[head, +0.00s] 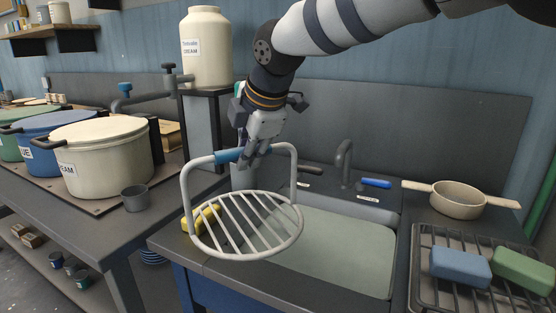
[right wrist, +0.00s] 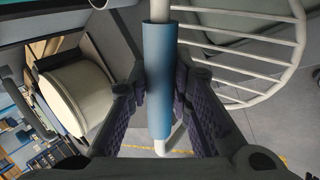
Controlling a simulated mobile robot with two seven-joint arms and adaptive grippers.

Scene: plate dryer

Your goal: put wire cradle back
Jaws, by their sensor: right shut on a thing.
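The wire cradle (head: 262,223) is a light grey round rack of parallel bars with a tall arched handle and a blue grip sleeve (head: 229,156). My right gripper (head: 249,157) is shut on the blue sleeve and holds the cradle up in front of the sink. In the right wrist view the blue sleeve (right wrist: 159,80) stands between the two dark padded fingers, with the cradle's bars (right wrist: 240,58) beyond to the upper right. The cradle hangs roughly level, over the sink's left front edge. My left gripper is not in view.
The sink basin (head: 345,250) is behind and right of the cradle. A yellow object (head: 203,218) shows behind its left side. A rack (head: 455,290) holds a blue sponge (head: 460,267) and a green sponge (head: 524,268). A two-handled pan (head: 459,200) and large pots (head: 100,158) flank the sink.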

